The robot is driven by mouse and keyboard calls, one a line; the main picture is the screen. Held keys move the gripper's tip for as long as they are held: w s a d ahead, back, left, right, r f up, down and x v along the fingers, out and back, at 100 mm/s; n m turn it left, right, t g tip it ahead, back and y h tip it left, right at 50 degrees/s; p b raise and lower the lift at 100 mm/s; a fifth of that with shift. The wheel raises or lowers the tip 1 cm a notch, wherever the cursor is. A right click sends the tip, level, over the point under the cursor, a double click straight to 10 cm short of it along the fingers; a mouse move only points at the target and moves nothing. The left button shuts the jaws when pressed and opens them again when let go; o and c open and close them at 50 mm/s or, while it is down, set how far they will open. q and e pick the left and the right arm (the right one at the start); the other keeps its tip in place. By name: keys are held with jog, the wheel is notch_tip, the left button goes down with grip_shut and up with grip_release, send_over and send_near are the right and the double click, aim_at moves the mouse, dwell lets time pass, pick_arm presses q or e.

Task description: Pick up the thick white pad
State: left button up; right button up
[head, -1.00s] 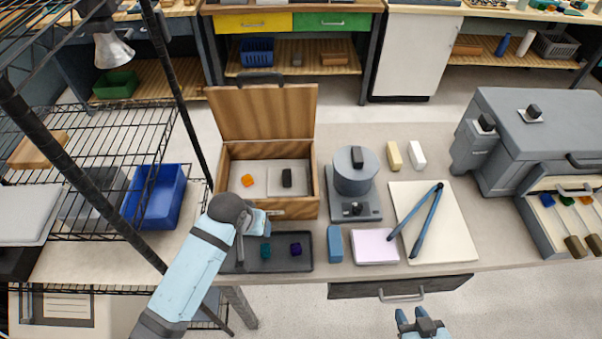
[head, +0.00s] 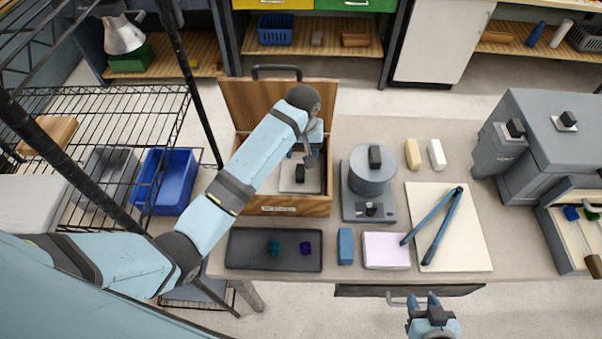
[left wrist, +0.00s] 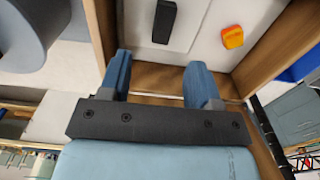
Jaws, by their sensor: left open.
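A white pad with a black knob (head: 289,186) lies in the open wooden box. In the left wrist view this white pad (left wrist: 191,27) is beside a second white pad (left wrist: 262,14) with an orange knob (left wrist: 232,37). I cannot tell which pad is thicker. My left gripper (head: 304,154) is open and empty above the box; its fingers (left wrist: 158,77) point towards the pads without holding either. In the head view my left arm hides the orange-knobbed pad. My right gripper (head: 424,299) is open and empty in front of the table.
The wooden box (head: 290,205) has side walls and a raised lid (head: 240,103). A grey cylinder on a base (head: 371,174) stands close to its right. A dark tray (head: 250,262) lies in front. A wire shelf (head: 95,100) is at the left.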

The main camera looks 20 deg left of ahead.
aim_at(300, 171)
pick_arm(q)
notch_tip(300, 171, down, 4)
jog(key=shift+w+r, duration=0.1)
jog(key=shift+r, duration=0.15)
jog(key=shift+a+f+p, duration=0.2)
jog(key=shift+f+p, duration=0.55)
jog(key=shift+f, duration=1.95)
jog(key=shift+s, duration=0.2)
jog(key=c, duration=1)
